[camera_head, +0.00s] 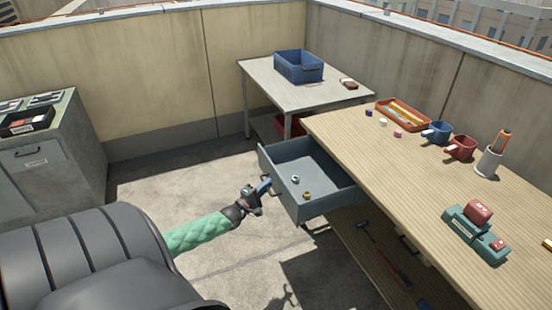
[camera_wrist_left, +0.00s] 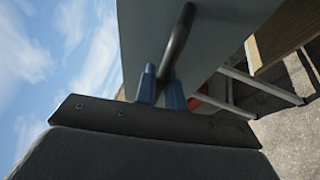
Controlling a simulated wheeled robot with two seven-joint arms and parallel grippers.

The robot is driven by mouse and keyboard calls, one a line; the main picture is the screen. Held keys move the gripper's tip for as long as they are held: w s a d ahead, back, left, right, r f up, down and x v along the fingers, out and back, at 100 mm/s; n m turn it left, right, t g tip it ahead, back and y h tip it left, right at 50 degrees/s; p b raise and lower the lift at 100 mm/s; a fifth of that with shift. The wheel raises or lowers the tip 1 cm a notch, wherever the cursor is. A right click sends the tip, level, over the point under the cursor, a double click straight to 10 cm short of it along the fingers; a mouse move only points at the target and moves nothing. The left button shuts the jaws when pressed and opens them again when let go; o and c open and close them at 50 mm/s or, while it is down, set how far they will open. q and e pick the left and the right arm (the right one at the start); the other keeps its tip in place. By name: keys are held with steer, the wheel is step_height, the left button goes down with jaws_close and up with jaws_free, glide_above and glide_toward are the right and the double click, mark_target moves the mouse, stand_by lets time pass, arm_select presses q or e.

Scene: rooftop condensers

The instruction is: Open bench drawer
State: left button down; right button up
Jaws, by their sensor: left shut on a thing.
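The bench drawer (camera_head: 318,201) is grey-blue and stands pulled well out from under the wooden bench top (camera_head: 420,170). Two small round pieces, one pale (camera_head: 295,179) and one brass-coloured (camera_head: 307,195), lie inside it. My left gripper (camera_head: 264,187) is at the drawer's front face. In the left wrist view its blue fingers (camera_wrist_left: 160,88) are shut on the dark bar handle (camera_wrist_left: 178,42) of the drawer front (camera_wrist_left: 215,30). The handle is mostly hidden in the head view. My right gripper is in neither view.
A grey table with a blue bin (camera_head: 298,66) stands behind the drawer. On the bench are an orange tray (camera_head: 403,112), blue mug (camera_head: 437,132), red mug (camera_head: 461,147) and green device (camera_head: 474,235). A grey cabinet (camera_head: 50,160) stands left. Open floor (camera_head: 180,180) lies between.

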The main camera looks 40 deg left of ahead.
arm_select(q)
steer(key=shift+s+a, duration=0.2)
steer(key=shift+s, duration=0.3)
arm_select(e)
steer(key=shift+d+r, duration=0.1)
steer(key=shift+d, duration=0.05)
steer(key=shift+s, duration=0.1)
arm_select(q)
steer(key=c, duration=1.5)
jaws_free()
steer(key=shift+s+f, duration=0.1)
steer(key=s+f+b, duration=0.1)
steer(key=s, duration=0.6)
steer(key=shift+s+f, duration=0.15)
steer(key=shift+s, duration=0.1)
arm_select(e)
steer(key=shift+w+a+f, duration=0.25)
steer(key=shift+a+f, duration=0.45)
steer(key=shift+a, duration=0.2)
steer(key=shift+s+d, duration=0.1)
